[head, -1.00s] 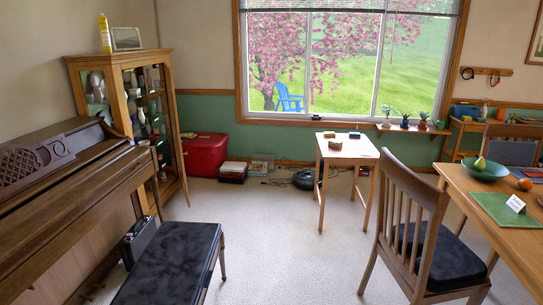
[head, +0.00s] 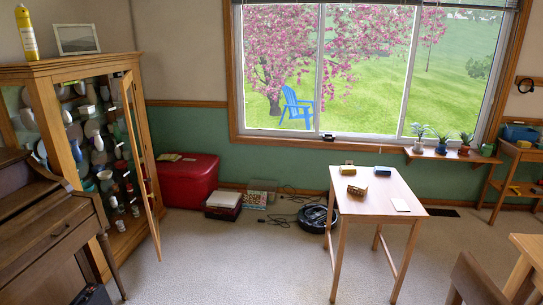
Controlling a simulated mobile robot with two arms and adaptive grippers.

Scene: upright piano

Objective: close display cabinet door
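The wooden display cabinet (head: 60,75) stands at the left against the wall, beyond the piano. Its framed glass door (head: 142,165) is swung open on the right side, with its free edge pointing out into the room. White and coloured crockery (head: 95,130) stands on the shelves inside. Neither of my grippers shows in the head view.
The upright piano (head: 45,230) fills the lower left, close before the cabinet. A red chest (head: 185,180) stands right of the door. A small wooden table (head: 375,192) is right of centre. The floor (head: 230,255) between door and table is clear.

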